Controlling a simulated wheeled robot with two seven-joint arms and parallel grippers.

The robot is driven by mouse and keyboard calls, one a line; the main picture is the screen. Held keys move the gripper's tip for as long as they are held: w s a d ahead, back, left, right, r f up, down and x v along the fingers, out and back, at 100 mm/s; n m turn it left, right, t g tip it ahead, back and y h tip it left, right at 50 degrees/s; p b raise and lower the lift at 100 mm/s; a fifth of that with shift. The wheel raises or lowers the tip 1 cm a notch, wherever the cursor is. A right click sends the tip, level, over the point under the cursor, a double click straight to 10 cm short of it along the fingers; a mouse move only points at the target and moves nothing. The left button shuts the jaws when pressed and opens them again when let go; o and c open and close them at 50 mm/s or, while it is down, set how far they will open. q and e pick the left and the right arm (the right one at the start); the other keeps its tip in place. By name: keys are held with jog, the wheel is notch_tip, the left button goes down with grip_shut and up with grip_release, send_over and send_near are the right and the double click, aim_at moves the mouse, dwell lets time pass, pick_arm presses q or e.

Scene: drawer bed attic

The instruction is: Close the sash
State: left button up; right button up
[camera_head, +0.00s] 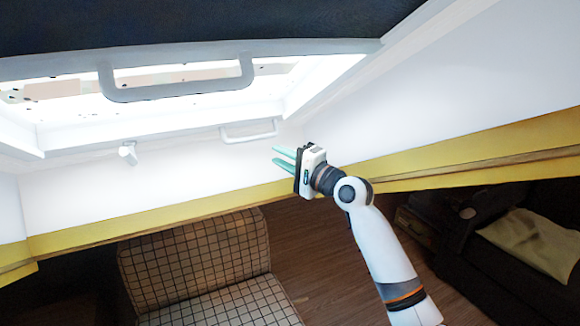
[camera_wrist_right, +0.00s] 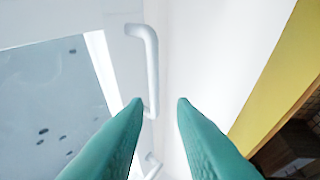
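The skylight sash (camera_head: 300,46) crosses the top of the head view. Its grey lower edge stands apart from the bright window frame (camera_head: 110,130) beneath it. A large grey handle (camera_head: 180,95) hangs from that edge. A smaller white handle (camera_head: 248,131) sits lower, below the frame. My right gripper (camera_head: 277,156) is open and empty, just right of and below the small handle, with its teal fingers pointing left. In the right wrist view a white bar handle (camera_wrist_right: 150,60) lies beyond the gap between the fingers (camera_wrist_right: 160,101), not between them. My left gripper is not in view.
A white knob-like fitting (camera_head: 128,152) sits on the wall below the frame at left. A yellow trim band (camera_head: 480,157) runs along the wall's lower edge. A checked armchair (camera_head: 195,262) stands below, with dark furniture (camera_head: 490,240) at right. Wood floor lies between.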

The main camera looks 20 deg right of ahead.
jog(key=shift+v, duration=1.15)
jog(key=shift+r, duration=0.1)
jog(key=shift+a, duration=0.1)
notch_tip(320, 180, down, 30)
jog(key=d+g+h, duration=0.2)
jog(key=g+h, duration=0.2)
jog(key=h, duration=0.1)
jog(key=s+f+n+g+h, duration=0.15)
jog(key=s+f, duration=0.35)
jog(key=f, duration=0.6)
jog(key=s+f+n+g, duration=0.25)
jog(key=s+f, duration=0.25)
jog(key=f, duration=0.6)
jog(key=s+a+f+n+g+h, duration=0.1)
jog(key=s+a+f+n+g, duration=0.2)
jog(key=s+f, duration=1)
jog(key=s+f+n+g, duration=0.35)
jog(key=s+f, duration=0.65)
jog(key=s, duration=0.8)
jog(key=s+a+f+n+g, duration=0.1)
jog(key=s+f+n, duration=0.1)
jog(key=s, duration=0.6)
jog(key=s+a+f+n+g, duration=0.1)
jog(key=s+a+n, duration=0.1)
jog(key=s, duration=0.7)
jog(key=shift+s+f+n, duration=0.2)
jog(key=shift+f+n, duration=0.15)
